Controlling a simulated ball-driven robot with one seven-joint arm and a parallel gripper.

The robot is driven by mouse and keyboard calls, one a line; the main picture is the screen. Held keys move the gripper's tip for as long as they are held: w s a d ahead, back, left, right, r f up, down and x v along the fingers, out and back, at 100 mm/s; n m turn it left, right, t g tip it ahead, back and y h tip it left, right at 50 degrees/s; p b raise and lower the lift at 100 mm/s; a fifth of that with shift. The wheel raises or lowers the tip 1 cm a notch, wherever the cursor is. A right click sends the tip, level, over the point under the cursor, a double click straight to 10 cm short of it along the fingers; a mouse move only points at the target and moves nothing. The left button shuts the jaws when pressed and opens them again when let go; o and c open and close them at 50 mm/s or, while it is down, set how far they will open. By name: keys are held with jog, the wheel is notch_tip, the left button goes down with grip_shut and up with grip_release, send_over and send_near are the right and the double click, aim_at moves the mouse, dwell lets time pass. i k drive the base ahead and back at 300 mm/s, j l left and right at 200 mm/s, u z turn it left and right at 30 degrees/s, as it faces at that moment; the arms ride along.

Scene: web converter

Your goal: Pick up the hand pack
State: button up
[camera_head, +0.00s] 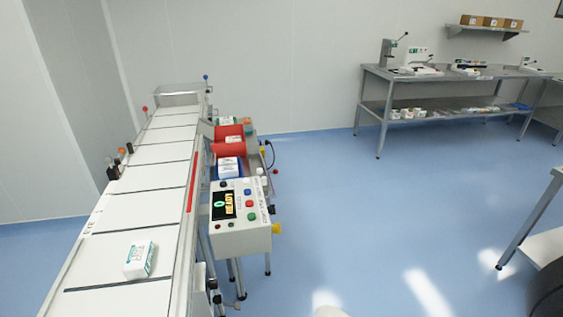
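A small white pack with green print (139,260), which looks like the hand pack, lies on the near part of the white conveyor (112,247) at the lower left. It sits apart from the conveyor's edges and nothing covers it. My gripper does not show in this view.
A control box (240,240) with a lit display and coloured buttons stands right of the conveyor, with red and blue items (229,167) behind it. A steel table (440,78) with equipment is at the back right. Blue floor (370,200) between is clear. Another table (540,225) is at right.

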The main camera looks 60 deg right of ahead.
aim_at(228, 171)
jog(key=i+j+z, duration=0.15)
jog(key=z, duration=0.3)
jog(key=i+j+z, duration=0.2)
jog(key=z, duration=0.2)
jog(key=i+j+z, duration=0.2)
jog(key=z, duration=0.25)
jog(key=i+j, duration=0.1)
jog(key=j, duration=0.4)
jog(key=i, duration=0.05)
